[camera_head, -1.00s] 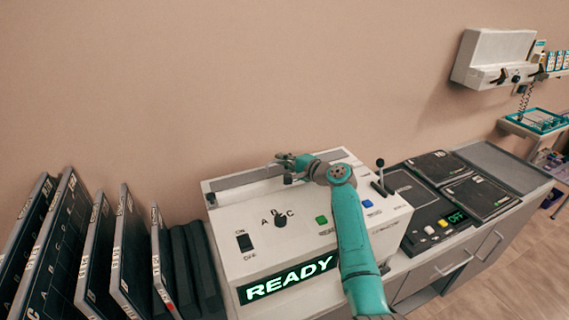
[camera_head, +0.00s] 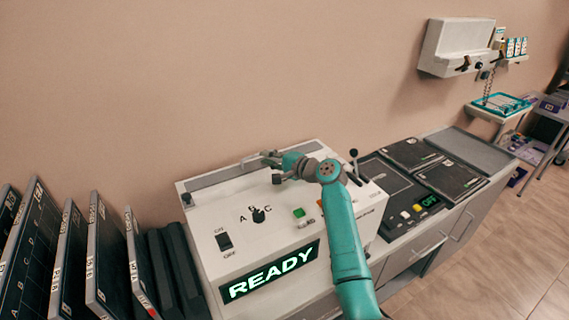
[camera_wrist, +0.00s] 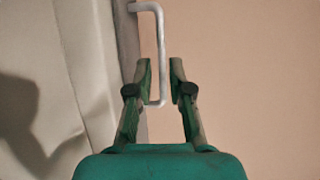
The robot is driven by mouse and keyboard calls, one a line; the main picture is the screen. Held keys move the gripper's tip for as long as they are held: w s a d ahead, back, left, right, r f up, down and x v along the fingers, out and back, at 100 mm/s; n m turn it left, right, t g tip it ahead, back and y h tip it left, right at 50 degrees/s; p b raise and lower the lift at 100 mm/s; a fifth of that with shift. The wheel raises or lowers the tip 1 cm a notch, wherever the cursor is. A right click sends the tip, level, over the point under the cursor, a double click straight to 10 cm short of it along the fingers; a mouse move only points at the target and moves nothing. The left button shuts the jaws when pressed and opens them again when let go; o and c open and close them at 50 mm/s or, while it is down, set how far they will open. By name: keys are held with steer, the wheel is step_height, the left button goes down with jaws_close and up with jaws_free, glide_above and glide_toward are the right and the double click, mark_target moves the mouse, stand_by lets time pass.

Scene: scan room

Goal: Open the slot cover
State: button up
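The white scanner machine (camera_head: 205,225) stands against the wall with a lit READY display (camera_head: 268,272) on its front. A grey strip (camera_head: 222,174) along its top back edge looks like the slot cover. In the wrist view, a pale U-shaped handle (camera_wrist: 161,45) stands out from the edge of a light panel. My gripper (camera_wrist: 160,78) is open, and the handle's lower end lies between its fingers, with small gaps on both sides. In the head view my gripper (camera_head: 264,167) is at the top back of the machine, and my arm hides part of the strip's right end.
Dark panels (camera_head: 105,255) stand upright left of the machine. A black lever (camera_head: 353,165), a green button (camera_head: 299,213) and a knob (camera_head: 258,215) rise from its top. Black plates (camera_head: 410,153) lie on the counter to the right. The wall is close behind.

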steer(key=v, duration=0.7)
steer(key=shift+s+d, duration=0.15)
